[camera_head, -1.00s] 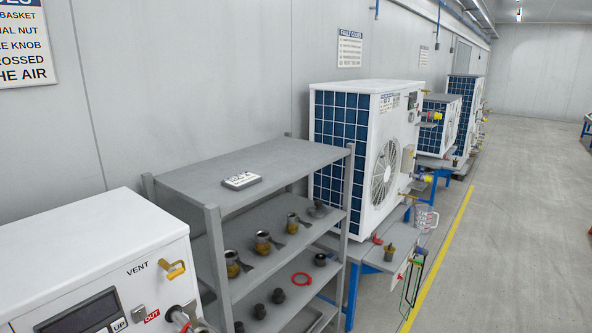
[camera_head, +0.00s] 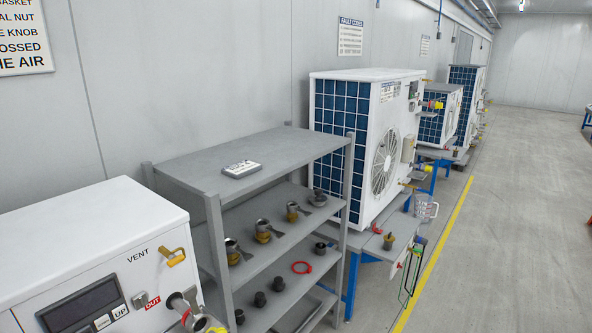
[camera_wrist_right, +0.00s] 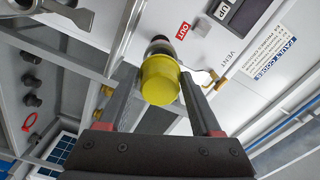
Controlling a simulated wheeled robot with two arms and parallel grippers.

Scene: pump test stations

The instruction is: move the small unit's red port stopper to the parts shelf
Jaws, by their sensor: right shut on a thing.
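A yellow cap (camera_wrist_right: 160,80) sits between the two fingers of my right gripper (camera_wrist_right: 158,85), which is shut on it. The cap is in line with the OUT port (camera_wrist_right: 160,48) of the near white unit (camera_head: 95,250); I cannot tell whether they still touch. In the head view a yellow piece (camera_head: 205,324) shows at that port by the bottom edge. I cannot make out a red port stopper for certain. The grey parts shelf (camera_head: 215,172) stands just beyond the near unit. My left gripper is not in view.
The shelf holds brass fittings (camera_head: 262,230), dark plugs (camera_head: 260,299), a red ring (camera_head: 301,267) and a label block (camera_head: 241,169). A larger white unit (camera_head: 395,85) stands behind it, with a clear jug (camera_head: 425,207) alongside. Floor right of the yellow line (camera_head: 440,240) is clear.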

